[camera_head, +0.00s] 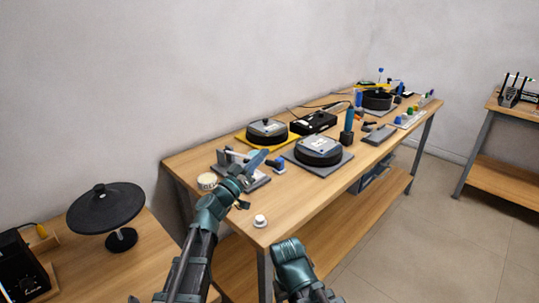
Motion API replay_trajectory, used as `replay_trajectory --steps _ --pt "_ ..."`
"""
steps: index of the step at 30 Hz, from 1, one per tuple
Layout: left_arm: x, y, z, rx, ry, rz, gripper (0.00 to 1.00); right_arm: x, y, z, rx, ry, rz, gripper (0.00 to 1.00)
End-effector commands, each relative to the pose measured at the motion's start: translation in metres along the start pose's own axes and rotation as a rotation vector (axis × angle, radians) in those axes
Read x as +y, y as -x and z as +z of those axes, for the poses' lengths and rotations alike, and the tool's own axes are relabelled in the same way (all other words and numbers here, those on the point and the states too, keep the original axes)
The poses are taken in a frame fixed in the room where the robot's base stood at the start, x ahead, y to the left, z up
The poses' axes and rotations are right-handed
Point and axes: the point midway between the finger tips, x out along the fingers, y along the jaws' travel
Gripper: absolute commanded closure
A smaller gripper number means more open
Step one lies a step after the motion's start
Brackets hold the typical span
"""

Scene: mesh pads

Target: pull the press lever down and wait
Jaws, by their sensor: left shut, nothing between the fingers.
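The press (228,159) is a small grey metal device on a flat base at the near left end of the wooden table. My left arm reaches up from the bottom, and my left gripper (256,162) is shut and empty at the press. It covers much of the press. The press lever cannot be told apart clearly from the gripper, so I cannot tell whether they touch or how far down the lever is. Part of my right arm shows at the bottom middle, but its gripper cannot be made out.
A white roll (207,181) and a small white knob (260,221) lie near the press. A dark blue bottle (349,121) stands farther back. A black disc (106,207) stands at left.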

Motion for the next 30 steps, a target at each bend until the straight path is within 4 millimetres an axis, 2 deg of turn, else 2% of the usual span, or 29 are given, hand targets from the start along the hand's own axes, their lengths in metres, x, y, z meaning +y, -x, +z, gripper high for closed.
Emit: replay_trajectory --steps 1,3,12,18,30 --pt "0.0 0.016 0.004 0.001 -0.001 -0.002 1.0 -0.001 -0.009 -0.001 0.0 0.0 0.0 0.33" --pt "-0.001 0.029 0.004 0.001 -0.002 -0.003 1.0 -0.002 -0.013 -0.001 0.0 0.0 0.0 0.33" --pt "-0.003 0.072 0.003 0.001 -0.001 -0.001 1.0 -0.003 -0.026 -0.002 0.0 0.0 0.0 0.33" --pt "-0.003 0.08 0.002 0.0 0.0 -0.001 1.0 -0.003 -0.028 -0.002 0.0 0.0 0.0 0.33" --pt "-0.003 0.08 0.002 0.0 0.0 0.0 1.0 -0.003 -0.027 -0.002 0.0 0.0 0.0 0.33"
